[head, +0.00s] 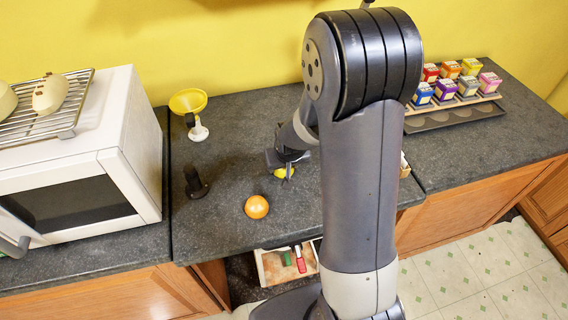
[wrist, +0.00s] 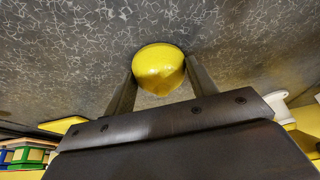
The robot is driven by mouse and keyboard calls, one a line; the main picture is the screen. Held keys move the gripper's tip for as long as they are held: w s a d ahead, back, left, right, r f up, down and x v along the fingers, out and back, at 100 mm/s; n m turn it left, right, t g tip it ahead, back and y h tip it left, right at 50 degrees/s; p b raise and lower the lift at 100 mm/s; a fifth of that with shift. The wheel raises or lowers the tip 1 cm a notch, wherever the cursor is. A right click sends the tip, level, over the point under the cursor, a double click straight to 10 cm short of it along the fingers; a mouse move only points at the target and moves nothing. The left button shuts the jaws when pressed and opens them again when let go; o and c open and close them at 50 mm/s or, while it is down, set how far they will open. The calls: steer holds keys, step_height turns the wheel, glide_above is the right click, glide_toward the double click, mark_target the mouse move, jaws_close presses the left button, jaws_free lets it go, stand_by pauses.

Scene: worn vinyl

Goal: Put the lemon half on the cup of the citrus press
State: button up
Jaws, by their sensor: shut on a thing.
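The yellow lemon half (wrist: 160,70) is between the two fingers of my gripper (wrist: 160,84) in the wrist view, its rounded side showing. In the head view the lemon half (head: 284,173) is partly hidden under my gripper (head: 286,168), low over the dark counter. I cannot tell whether it touches the counter.
An orange (head: 256,207) lies near the counter's front edge. A dark upright object (head: 195,184) stands left of it, in front of the press. A white microwave (head: 75,160) bounds the left side. Small coloured boxes (head: 443,91) stand on a rack at right.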

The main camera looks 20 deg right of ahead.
steer(key=shift+f, duration=0.2)
steer(key=o, duration=1.1)
steer(key=shift+r, duration=0.1)
steer(key=shift+r, duration=0.15)
